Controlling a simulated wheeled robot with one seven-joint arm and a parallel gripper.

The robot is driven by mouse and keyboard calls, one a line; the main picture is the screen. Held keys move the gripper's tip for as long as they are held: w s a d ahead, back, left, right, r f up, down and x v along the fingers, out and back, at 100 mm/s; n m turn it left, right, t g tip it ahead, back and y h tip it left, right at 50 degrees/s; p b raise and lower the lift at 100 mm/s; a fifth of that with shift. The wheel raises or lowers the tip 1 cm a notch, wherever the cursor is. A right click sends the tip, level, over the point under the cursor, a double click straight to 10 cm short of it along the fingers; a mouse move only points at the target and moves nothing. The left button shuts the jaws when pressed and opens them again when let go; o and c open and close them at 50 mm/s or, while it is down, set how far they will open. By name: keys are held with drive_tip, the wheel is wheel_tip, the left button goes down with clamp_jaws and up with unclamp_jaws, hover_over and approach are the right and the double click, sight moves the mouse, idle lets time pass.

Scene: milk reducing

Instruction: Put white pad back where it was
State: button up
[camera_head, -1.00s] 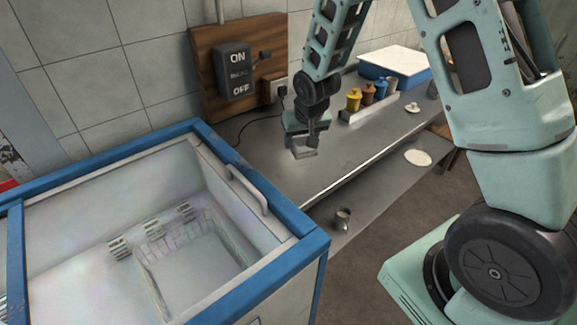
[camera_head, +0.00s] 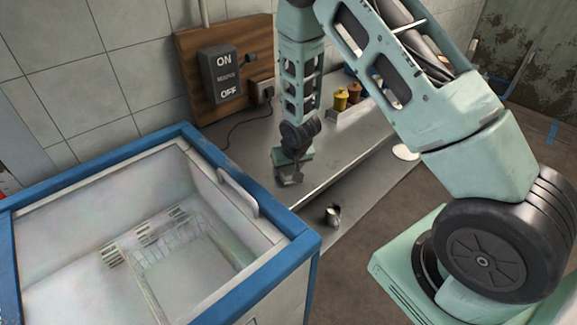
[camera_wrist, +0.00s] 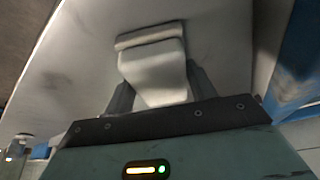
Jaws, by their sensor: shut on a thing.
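My gripper (camera_head: 289,178) points down low over the metal table (camera_head: 335,158), near its left part beside the freezer. In the wrist view its two fingers (camera_wrist: 160,84) are closed on a pale off-white piece, which looks like the white pad (camera_wrist: 152,62). The pad has a ridge across its far end. In the head view the pad is small and mostly hidden by the gripper. I cannot tell whether it touches the table.
An open blue-rimmed chest freezer (camera_head: 312,243) stands at the left. A wooden board with an ON/OFF switch (camera_head: 225,75) is on the wall. Yellow and brown containers (camera_head: 341,98) stand farther back. A metal jug (camera_head: 332,215) is on the lower shelf.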

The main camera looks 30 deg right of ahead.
drive_tip(key=o, duration=1)
drive_tip(key=shift+f, duration=0.1)
